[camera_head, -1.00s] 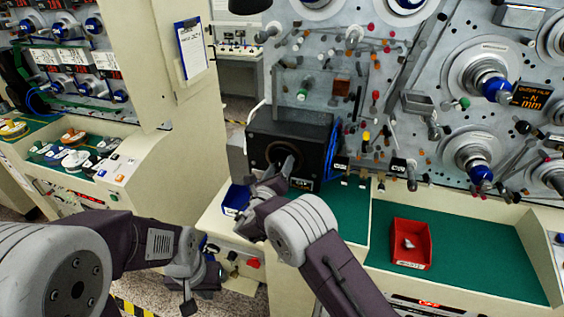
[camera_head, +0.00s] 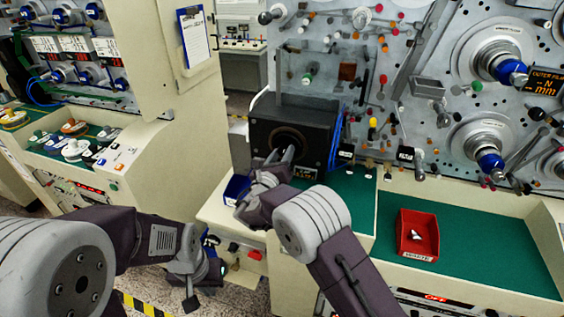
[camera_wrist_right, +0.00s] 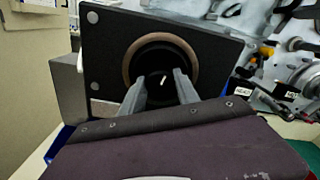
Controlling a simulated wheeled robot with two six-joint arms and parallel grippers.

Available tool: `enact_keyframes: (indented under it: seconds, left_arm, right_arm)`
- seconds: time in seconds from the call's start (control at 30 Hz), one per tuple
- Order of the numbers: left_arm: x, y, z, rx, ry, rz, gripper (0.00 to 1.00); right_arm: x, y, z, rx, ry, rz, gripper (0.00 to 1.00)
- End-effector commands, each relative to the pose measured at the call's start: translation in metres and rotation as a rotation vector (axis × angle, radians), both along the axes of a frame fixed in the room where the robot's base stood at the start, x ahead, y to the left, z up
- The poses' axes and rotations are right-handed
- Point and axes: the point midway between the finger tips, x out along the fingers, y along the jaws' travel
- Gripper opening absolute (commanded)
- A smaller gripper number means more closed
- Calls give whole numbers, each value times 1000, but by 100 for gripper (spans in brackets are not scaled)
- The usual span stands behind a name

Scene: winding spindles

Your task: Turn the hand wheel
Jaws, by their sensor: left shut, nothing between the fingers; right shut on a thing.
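The hand wheel (camera_head: 287,131) is a dark round part with a brownish rim on the front of a black box (camera_head: 318,133). It also shows in the right wrist view (camera_wrist_right: 160,37), straight ahead of the fingers. My right gripper (camera_head: 284,155) reaches the wheel's middle and is shut on it. In the right wrist view its two grey fingers (camera_wrist_right: 160,80) stand apart, with the dark centre and a small white mark between them. The exact contact is too dark to make out. My left gripper (camera_head: 190,303) hangs low at the lower left, shut and empty, well away from the wheel.
A blue bin (camera_head: 235,190) stands left below the box. A red tray (camera_head: 417,236) with a small pale item lies on the green worktop (camera_head: 480,250). A panel of spindles and knobs (camera_head: 440,60) rises behind. A blue cable runs beside the box's right side.

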Motion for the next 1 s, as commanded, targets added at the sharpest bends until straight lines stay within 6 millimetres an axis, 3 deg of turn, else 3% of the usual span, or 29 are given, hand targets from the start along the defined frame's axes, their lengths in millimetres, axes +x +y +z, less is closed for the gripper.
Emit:
enact_keyframes:
  seconds: [0.03, 0.1, 1.0]
  left_arm:
    - [0, 0, -20, 0, 0, 0, 0]
    - [0, 0, -33, 0, 0, 0, 0]
    - [0, 0, -189, 0, 0, 0, 0]
  right_arm:
    - [0, -1, -11, 40, -12, -3, 0]
    - [0, -1, -12, 104, -33, -2, 0]
    - [0, 0, -12, 920, -292, 1, 0]
